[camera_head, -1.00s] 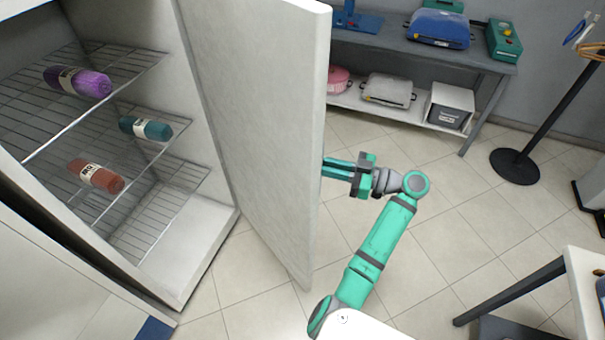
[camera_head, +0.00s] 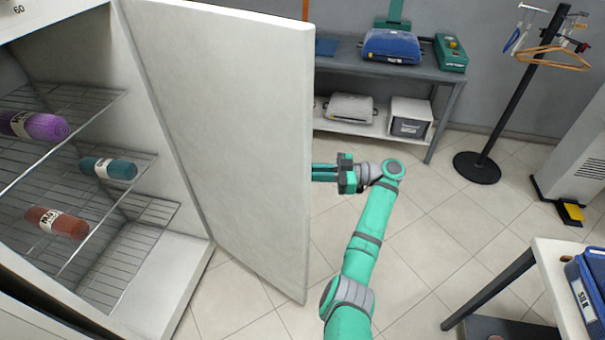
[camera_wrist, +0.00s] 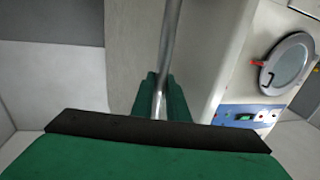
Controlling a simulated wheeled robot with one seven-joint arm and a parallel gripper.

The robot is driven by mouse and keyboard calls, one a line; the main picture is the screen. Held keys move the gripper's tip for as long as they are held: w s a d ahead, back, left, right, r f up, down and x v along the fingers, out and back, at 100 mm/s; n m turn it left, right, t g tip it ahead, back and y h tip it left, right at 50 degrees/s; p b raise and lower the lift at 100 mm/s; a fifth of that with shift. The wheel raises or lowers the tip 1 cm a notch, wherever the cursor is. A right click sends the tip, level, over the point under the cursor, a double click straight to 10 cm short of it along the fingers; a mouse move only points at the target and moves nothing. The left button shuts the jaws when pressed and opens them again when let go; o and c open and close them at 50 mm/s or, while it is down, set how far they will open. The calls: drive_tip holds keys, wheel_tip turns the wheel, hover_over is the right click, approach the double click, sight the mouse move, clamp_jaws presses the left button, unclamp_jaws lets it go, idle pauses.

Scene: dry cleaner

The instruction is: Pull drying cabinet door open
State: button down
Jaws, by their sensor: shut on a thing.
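The drying cabinet door (camera_head: 235,150) is a pale grey panel standing well open, showing its inner face in the head view. The cabinet (camera_head: 165,285) at the left is open, with wire shelves (camera_head: 125,205) inside. My gripper (camera_head: 318,173) is at the door's free edge, its fingertips partly hidden behind the door. In the wrist view, my green fingers (camera_wrist: 160,98) are closed around a vertical metal bar handle (camera_wrist: 170,40) on the door's outer face.
Purple (camera_head: 45,127), teal (camera_head: 110,168) and rust-red (camera_head: 58,222) rolls lie on the shelves. A grey shelf table (camera_head: 440,85) stands behind the door. A coat stand (camera_head: 500,120) and a white table (camera_head: 560,270) are at the right. Tiled floor between is clear.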

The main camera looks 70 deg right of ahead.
drive_tip(key=shift+w+f, duration=0.15)
drive_tip(key=shift+w, duration=0.05)
drive_tip(key=c, duration=1.7)
unclamp_jaws()
drive_tip(key=shift+c, duration=0.2)
drive_tip(key=shift+s, duration=0.15)
drive_tip(key=v, duration=1)
drive_tip(key=shift+s+d, duration=0.15)
drive_tip(key=shift+s, duration=0.15)
drive_tip(key=shift+c, duration=0.3)
